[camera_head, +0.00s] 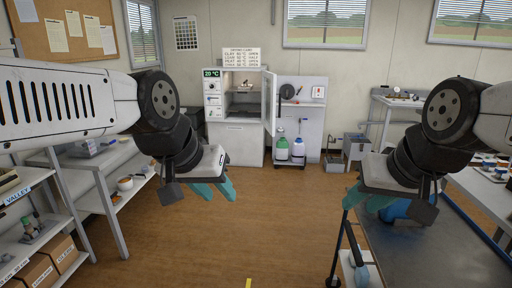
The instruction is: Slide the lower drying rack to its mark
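The drying oven (240,145) stands against the back wall with its door (269,101) swung open to the right. Inside its dark chamber are shelf-like levels; a pale item sits on the upper one. The lower rack (243,111) is too small and dark to make out clearly, and I cannot see its mark. My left gripper (217,192) hangs in front of the oven, well short of it, with teal fingers apart and empty. My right gripper (368,199) hangs at the right above the dark table's edge, its teal fingers apart and empty.
Open brown floor (225,235) lies before the oven. Shelves with boxes (38,272) stand at the left. A dark-topped table (440,250) with a blue object is at the right. Green and white bottles (282,150) stand right of the oven. A yellow floor strip (249,283) shows in front.

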